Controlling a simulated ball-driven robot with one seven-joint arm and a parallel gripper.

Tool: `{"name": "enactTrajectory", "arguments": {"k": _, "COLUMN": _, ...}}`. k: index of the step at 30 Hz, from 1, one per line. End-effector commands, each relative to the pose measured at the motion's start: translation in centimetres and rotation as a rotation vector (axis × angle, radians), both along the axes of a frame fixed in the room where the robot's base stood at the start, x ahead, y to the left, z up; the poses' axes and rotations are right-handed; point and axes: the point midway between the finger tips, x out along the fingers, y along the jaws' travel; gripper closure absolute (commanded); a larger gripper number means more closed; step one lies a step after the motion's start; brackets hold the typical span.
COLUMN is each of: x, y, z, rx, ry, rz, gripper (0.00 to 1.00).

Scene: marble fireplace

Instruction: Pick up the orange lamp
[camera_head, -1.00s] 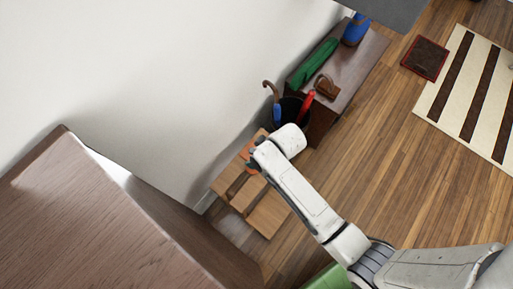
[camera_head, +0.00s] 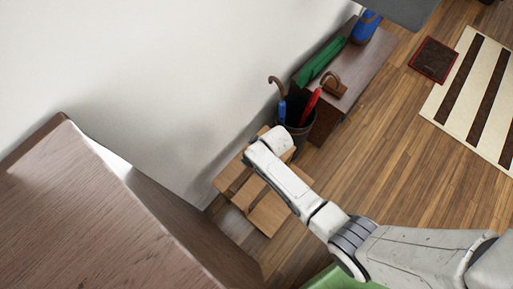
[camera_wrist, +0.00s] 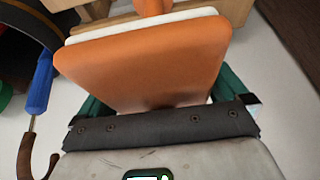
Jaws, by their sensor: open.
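The orange lamp (camera_wrist: 145,62) fills the upper middle of the wrist view, showing a broad flat orange face with a white rim behind it. In the head view I cannot see the lamp, as my arm covers that spot. My gripper (camera_wrist: 158,97) is open, with green fingers to the left and right of the lamp's near end. The lamp lies across the space between them, and parts of the fingers are hidden by it. I cannot tell if they touch it. In the head view the gripper is hidden behind my white arm.
A slatted wooden rack (camera_head: 267,214) stands below my arm by the wall. A dark bin (camera_head: 301,131) with umbrellas is close beside it, then a brown bench (camera_head: 357,70). A large brown cabinet (camera_head: 85,215) is at left. Open wood floor lies right.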

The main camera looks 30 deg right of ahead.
Motion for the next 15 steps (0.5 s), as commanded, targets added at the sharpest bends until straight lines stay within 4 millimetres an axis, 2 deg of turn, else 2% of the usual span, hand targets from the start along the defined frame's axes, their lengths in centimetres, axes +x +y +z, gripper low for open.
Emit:
{"name": "enactTrajectory", "arguments": {"k": 7, "x": 0.01, "y": 0.03, "z": -0.1, "rx": 0.0, "ry": 0.0, "rz": 0.0, "gripper": 0.0}}
{"name": "enactTrajectory", "arguments": {"k": 15, "x": 0.0, "y": 0.01, "z": -0.09, "rx": 0.0, "ry": 0.001, "rz": -0.001, "gripper": 0.26}}
